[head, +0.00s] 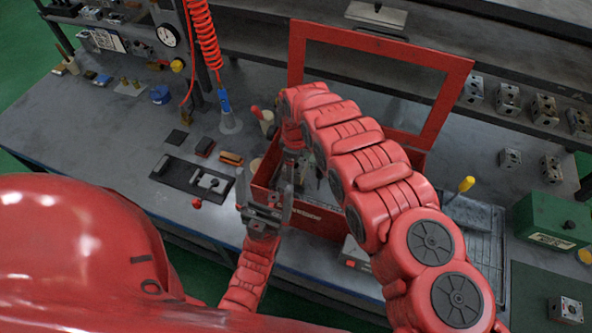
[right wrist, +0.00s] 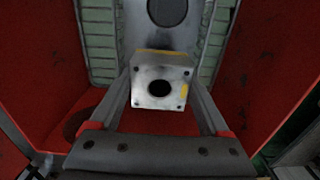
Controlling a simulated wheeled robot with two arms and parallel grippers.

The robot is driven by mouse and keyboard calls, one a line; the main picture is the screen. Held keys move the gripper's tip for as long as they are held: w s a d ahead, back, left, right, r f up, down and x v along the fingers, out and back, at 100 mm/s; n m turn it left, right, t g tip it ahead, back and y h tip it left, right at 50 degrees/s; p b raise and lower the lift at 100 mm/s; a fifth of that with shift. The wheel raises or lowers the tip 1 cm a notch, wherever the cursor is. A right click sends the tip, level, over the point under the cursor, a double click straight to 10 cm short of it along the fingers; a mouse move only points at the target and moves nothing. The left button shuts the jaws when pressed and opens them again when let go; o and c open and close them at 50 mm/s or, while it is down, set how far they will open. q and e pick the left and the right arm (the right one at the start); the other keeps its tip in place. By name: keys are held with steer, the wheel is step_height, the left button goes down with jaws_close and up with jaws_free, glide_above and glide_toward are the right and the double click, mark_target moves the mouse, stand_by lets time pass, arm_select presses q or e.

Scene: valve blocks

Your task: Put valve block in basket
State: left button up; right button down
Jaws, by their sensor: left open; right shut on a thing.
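In the right wrist view, my right gripper (right wrist: 160,76) is shut on a grey metal valve block (right wrist: 173,102), which has a round dark hole and small corner holes. Red walls of the basket (right wrist: 265,60) show on both sides of it. In the head view, the red basket (head: 318,222) stands on the bench, and my right arm reaches over it. My right gripper and the held block are mostly hidden there by the arm and basket. My left gripper (head: 264,196) is open and empty, in front of the basket's left part.
A red open frame (head: 380,42) rises behind the basket. Several other valve blocks (head: 508,98) stand at the right, on the shelf and bench. A green box (head: 552,222) is at far right. A black tray (head: 190,180) with metal parts lies left of the basket.

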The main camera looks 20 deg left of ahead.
mark_target(296, 173)
steer(key=shift+w+f, duration=0.2)
steer(key=shift+f, duration=0.15)
steer(key=shift+s+f+p, duration=0.1)
steer(key=shift+f+p, duration=0.2)
steer(key=shift+f, duration=0.2)
step_height(296, 173, down, 2)
steer(key=shift+f+b, duration=0.1)
steer(key=shift+b, duration=0.35)
steer(key=shift+f, duration=0.2)
